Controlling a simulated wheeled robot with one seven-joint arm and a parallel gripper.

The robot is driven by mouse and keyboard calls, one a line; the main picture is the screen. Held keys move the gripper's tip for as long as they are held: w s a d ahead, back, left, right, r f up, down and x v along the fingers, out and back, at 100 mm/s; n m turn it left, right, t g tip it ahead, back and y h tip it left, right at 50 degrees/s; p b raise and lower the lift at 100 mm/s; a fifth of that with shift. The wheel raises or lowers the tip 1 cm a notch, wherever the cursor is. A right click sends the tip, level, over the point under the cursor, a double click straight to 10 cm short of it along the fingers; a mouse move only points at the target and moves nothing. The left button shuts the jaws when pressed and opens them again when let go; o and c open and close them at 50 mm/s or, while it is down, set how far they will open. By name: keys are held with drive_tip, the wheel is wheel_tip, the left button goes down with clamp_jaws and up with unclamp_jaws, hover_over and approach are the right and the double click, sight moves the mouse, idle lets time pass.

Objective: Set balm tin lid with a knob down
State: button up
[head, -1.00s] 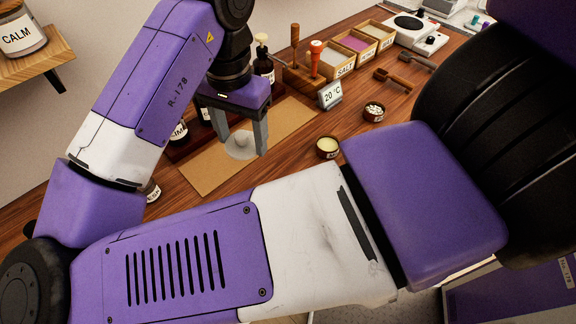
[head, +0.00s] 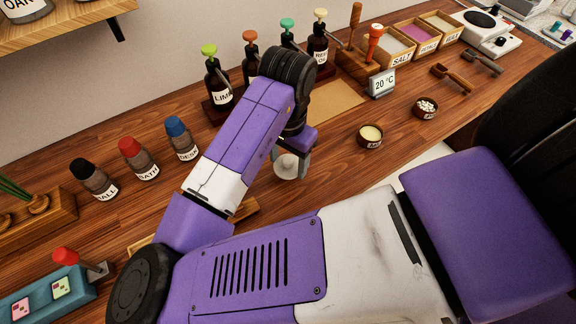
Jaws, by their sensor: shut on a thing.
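My gripper (head: 291,163) is shut on a pale grey round lid (head: 287,172), in the middle of the head view. The lid is level, over the bare wood in front of the tan mat (head: 336,101). Its knob is mostly hidden between the fingers. I cannot tell whether the lid touches the table. A small dark tin with pale yellow balm (head: 370,135) stands open to the right of the lid, apart from it.
A dark tin of white pellets (head: 425,107) stands farther right. Several dropper bottles, including a lime one (head: 217,88), stand behind my arm. Small capped jars (head: 139,160) stand at left. A temperature display (head: 382,83) and labelled boxes (head: 397,50) are at the back.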

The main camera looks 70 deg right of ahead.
sight(288, 168)
drive_tip(key=shift+f, duration=1.5)
drive_tip(key=shift+f, duration=0.1)
drive_tip(key=shift+f, duration=0.1)
drive_tip(key=o, duration=1.5)
drive_tip(key=shift+o, duration=0.2)
